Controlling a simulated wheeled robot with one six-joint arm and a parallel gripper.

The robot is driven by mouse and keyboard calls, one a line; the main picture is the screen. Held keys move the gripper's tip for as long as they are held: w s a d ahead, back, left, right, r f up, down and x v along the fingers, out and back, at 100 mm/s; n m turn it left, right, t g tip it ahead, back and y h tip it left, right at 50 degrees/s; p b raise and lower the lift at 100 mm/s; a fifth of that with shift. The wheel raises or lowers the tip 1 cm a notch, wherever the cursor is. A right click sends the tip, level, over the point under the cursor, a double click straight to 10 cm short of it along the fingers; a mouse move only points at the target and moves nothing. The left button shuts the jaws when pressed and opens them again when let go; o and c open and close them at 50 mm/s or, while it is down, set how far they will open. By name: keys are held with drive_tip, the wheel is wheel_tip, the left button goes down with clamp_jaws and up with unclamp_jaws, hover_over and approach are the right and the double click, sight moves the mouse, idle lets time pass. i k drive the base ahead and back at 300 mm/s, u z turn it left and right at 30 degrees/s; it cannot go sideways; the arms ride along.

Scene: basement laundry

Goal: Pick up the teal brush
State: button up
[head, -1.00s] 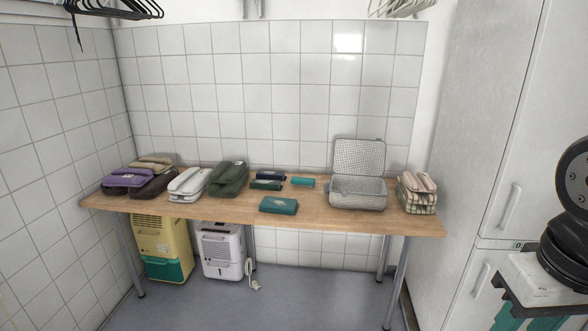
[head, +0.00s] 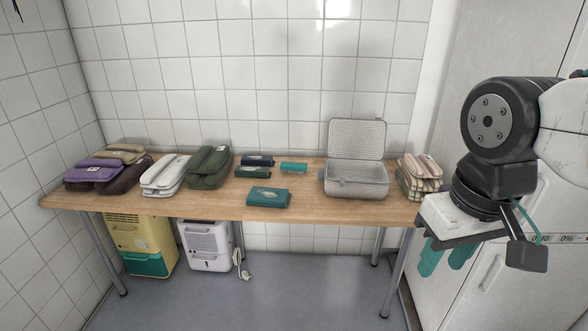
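A small bright teal brush-like block (head: 294,168) lies toward the back of the wooden table (head: 220,208), left of the open case; its bristles cannot be made out. A larger, darker teal block (head: 268,197) lies nearer the front edge. My gripper (head: 446,257), with two teal fingers pointing down, hangs at the right, beyond the table's right end and well apart from both teal items. Its fingers stand apart with nothing seen between them.
A navy block (head: 257,160) and a green block (head: 252,171) lie just left of the bright teal one. The open grey case (head: 357,178) stands to its right. Folded pouches (head: 419,177) lie at the right end. Several larger cases fill the left side. Bare wood lies around the teal items.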

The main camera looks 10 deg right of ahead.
sight(285, 167)
drive_tip(key=u, duration=0.8)
drive_tip(key=i, duration=0.85)
drive_tip(key=u, duration=0.65)
drive_tip(key=i, duration=0.75)
drive_tip(key=z, duration=0.5)
drive_tip(key=i, duration=0.55)
drive_tip(key=z, duration=1.1)
drive_tip(key=i, duration=0.35)
drive_tip(key=z, duration=0.35)
